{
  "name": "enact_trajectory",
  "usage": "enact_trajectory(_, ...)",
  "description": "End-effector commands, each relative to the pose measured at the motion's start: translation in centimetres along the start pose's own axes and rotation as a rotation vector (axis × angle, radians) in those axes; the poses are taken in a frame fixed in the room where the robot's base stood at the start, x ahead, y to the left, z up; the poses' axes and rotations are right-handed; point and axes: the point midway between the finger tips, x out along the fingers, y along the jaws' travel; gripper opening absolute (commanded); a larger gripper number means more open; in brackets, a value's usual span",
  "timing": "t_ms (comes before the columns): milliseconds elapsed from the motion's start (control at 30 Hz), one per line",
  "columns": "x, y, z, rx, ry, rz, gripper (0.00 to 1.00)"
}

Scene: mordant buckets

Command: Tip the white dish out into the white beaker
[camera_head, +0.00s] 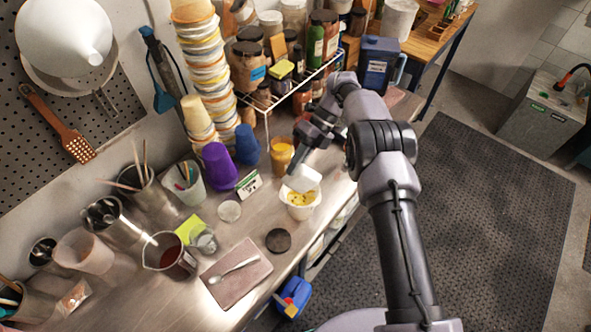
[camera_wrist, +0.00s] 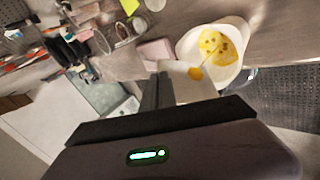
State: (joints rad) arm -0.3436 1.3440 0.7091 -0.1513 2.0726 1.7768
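The white dish (camera_head: 303,178) is tilted over the white beaker (camera_head: 301,212) in the head view. My gripper (camera_head: 308,158) is shut on the dish's near side and holds it above the beaker. In the wrist view the dark fingertips (camera_wrist: 157,88) meet the dish (camera_wrist: 185,88), whose far edge overlaps the mouth of the beaker (camera_wrist: 238,72). A yellow bit sits at the dish's lip. Yellow contents with darker specks lie inside the beaker. The part of the dish between the fingers is hidden.
An orange-yellow jar (camera_head: 282,153) stands close behind the beaker. A purple cup (camera_head: 219,166), a blue cup (camera_head: 246,145) and a small sign (camera_head: 249,185) are to the left. A dark round lid (camera_head: 278,240) lies in front. The bench edge runs close to the beaker's right.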

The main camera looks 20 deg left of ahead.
Motion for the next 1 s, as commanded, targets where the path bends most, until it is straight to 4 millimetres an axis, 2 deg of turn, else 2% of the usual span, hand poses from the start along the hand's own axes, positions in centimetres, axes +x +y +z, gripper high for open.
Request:
enact_trajectory(300, 0.12, -0.49, 0.38, 0.019, 0.029, 0.020, 0.00)
enact_trajectory(1000, -0.22, -0.20, 0.50, 0.033, 0.038, 0.032, 0.00)
